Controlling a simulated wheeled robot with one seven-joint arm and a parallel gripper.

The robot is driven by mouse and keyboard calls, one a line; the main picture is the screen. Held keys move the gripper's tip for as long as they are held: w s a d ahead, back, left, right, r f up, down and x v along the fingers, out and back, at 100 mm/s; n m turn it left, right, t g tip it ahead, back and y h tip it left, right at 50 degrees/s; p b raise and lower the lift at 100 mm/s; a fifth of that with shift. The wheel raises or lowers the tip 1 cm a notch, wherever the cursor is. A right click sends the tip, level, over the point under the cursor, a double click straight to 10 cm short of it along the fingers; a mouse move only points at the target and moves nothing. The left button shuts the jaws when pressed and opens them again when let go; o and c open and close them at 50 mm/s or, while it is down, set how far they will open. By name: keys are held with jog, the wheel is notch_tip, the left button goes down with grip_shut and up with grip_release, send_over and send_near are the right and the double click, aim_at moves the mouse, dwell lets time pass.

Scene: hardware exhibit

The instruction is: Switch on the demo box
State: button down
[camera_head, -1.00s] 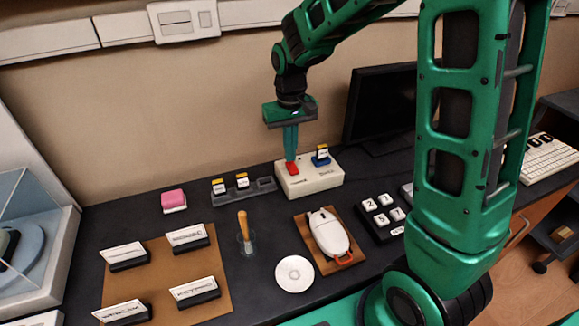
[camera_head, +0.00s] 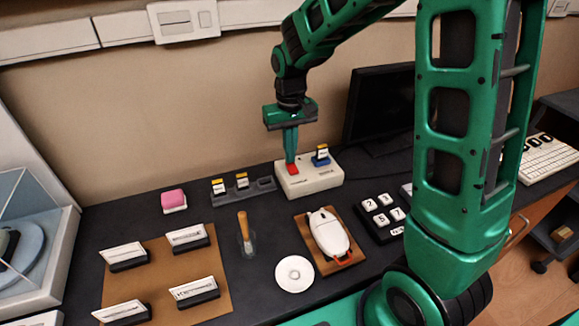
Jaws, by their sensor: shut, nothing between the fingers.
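The demo box (camera_head: 310,180) is a white box near the back of the dark table, against the wall side.
A dark rack with small cards (camera_head: 262,186) stands just left of the box. A black monitor (camera_head: 378,108) is to the right. In front are a mouse on a brown board (camera_head: 328,232), a keypad (camera_head: 381,217), a white disc (camera_head: 294,274) and a wooden-handled tool (camera_head: 243,226).

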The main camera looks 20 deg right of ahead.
jog(key=shift+f, duration=0.4)
jog(key=shift+r, duration=0.1)
notch_tip(320, 180, up, 7)
dwell(1.1)
dwell(0.3)
